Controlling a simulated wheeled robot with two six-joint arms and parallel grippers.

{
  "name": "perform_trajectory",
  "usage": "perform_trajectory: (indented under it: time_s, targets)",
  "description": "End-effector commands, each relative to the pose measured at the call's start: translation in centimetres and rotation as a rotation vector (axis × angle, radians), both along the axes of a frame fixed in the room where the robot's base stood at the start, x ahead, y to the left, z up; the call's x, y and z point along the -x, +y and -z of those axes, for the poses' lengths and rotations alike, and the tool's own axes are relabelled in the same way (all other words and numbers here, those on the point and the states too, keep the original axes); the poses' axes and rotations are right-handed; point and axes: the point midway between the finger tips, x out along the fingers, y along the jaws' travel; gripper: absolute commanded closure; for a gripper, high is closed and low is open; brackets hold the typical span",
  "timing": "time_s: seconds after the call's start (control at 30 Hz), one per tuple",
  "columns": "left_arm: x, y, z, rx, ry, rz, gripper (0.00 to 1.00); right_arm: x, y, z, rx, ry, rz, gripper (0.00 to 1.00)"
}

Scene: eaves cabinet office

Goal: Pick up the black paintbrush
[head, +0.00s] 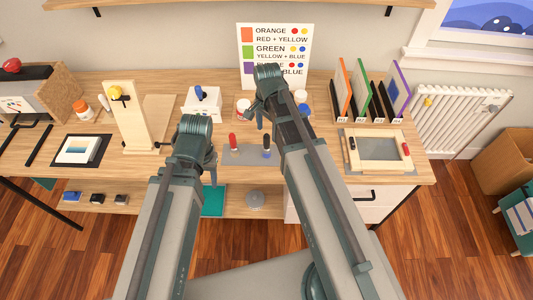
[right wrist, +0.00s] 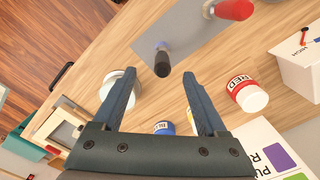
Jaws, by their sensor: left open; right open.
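I cannot make out a black paintbrush for certain. A grey mat (head: 247,158) on the workbench bears a red-handled tool (head: 232,140) and a dark tool with a blue part (head: 266,150). In the right wrist view the dark tool (right wrist: 162,60) stands beyond my fingertips, black at its near end, and the red handle (right wrist: 232,9) is further off. My right gripper (right wrist: 160,75) is open and empty, with both fingers apart from the dark tool; in the head view it hangs above the back of the bench. My left gripper (head: 209,172) is open near the bench's front edge.
Paint jars stand near my right gripper, including a red-labelled jar (right wrist: 246,95) and a blue one (right wrist: 163,128). A white box (head: 203,104), a wooden stand (head: 130,120), a colour chart (head: 248,75), a divider rack (head: 366,115) and a wooden frame (head: 379,150) surround the mat.

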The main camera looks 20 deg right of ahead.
Motion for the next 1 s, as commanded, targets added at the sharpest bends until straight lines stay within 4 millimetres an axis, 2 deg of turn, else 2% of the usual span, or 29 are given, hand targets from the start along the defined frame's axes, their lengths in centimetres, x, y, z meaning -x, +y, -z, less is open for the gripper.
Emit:
perform_trajectory:
  time_s: [0.03,0.3,0.67,1.0]
  targets:
    - [0.0,0.0,1.6,0.0,0.0,0.0,0.45,0.0,0.0,1.6,0.0,0.0,0.0,0.25]
    - [0.0,0.0,5.2,0.0,0.0,0.0,0.45,0.0,0.0,5.2,0.0,0.0,-0.001,0.25]
    - [0.0,0.0,5.9,0.0,0.0,0.0,0.45,0.0,0.0,5.9,0.0,0.0,-0.001,0.25]
    - [0.0,0.0,9.6,0.0,0.0,0.0,0.45,-0.4,0.1,9.6,0.0,0.0,-0.001,0.25]
